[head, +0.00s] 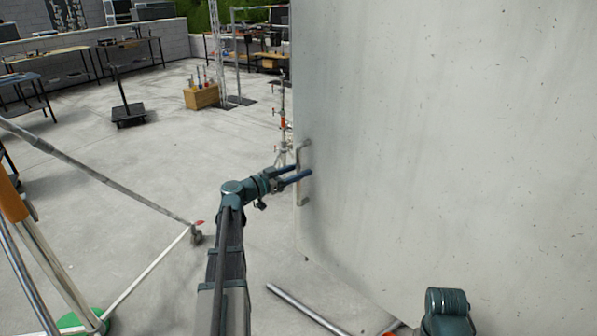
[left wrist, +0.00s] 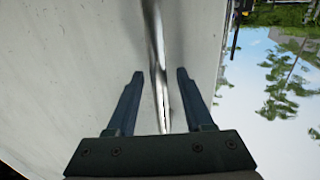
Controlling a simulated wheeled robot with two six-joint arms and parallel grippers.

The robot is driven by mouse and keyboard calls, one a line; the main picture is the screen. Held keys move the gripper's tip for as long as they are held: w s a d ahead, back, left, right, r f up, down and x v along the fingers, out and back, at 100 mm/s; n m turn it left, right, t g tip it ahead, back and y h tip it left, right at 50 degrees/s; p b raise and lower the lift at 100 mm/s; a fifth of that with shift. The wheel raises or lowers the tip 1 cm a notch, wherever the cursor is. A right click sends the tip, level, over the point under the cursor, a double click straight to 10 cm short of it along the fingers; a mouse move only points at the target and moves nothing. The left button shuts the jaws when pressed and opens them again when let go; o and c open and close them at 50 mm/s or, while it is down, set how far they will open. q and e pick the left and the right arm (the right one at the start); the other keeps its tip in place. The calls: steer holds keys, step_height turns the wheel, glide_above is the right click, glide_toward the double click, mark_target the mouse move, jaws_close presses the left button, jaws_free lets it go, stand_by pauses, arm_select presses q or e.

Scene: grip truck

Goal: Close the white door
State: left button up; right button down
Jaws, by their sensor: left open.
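The white door (head: 450,120) fills the right half of the head view, its left edge standing over the concrete floor. A metal bar handle (head: 300,175) is fixed near that edge. My left gripper (head: 304,171) is at the handle with its fingers open. In the left wrist view the handle (left wrist: 157,60) runs between the two open fingers (left wrist: 158,75), with a gap on each side. The white door (left wrist: 80,60) shows behind it there. The fingertips are close to the door face; whether they touch it I cannot tell. My right gripper is not in view.
A metal pole (head: 105,178) with a small wheel crosses the floor at left. Another pipe (head: 305,310) lies on the floor below the door. A wooden box (head: 201,97) and a dark cart (head: 128,112) stand farther back. The floor left of the door is mostly open.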

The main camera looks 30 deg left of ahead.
arm_select(q)
jaws_close()
stand_by(1.4)
